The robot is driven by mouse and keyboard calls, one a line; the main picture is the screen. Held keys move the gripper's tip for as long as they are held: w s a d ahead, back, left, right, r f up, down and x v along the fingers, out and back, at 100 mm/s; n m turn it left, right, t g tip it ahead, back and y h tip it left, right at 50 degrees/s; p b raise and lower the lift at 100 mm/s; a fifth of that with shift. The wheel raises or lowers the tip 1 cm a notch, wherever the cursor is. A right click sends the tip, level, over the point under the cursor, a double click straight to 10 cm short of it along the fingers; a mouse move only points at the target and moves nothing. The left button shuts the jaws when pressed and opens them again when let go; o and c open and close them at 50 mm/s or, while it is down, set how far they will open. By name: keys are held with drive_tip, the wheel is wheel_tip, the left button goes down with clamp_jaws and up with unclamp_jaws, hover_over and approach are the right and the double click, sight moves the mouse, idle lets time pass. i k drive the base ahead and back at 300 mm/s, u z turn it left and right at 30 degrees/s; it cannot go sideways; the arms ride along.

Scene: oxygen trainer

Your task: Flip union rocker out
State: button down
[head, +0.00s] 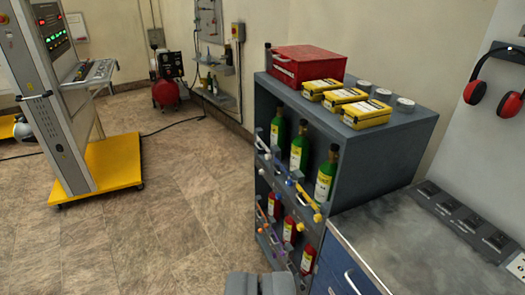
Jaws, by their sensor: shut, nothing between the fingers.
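My gripper (260,283) shows at the bottom edge, a little left of the rack's front corner. Its two grey fingers are shut together with nothing between them. A tall grey trainer stand (62,115) on a yellow base (110,172) is at the left, well away from my gripper. It carries a dark panel with green and red lights (53,35) and a sloped console (93,73) with small controls. I cannot make out a union rocker on any of these.
A dark rack (372,155) with green bottles (299,150), red bottles (289,230) and hanging tools stands close ahead, right of centre. A red toolbox (308,64) and yellow cases (366,113) sit on top. A worktop (420,240) is at right.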

sight(498, 238)
drive_tip(key=z, duration=1.4)
drive_tip(key=k, duration=0.65)
drive_tip(key=u, duration=0.35)
drive_tip(key=i, duration=1.65)
drive_tip(key=z, duration=0.45)
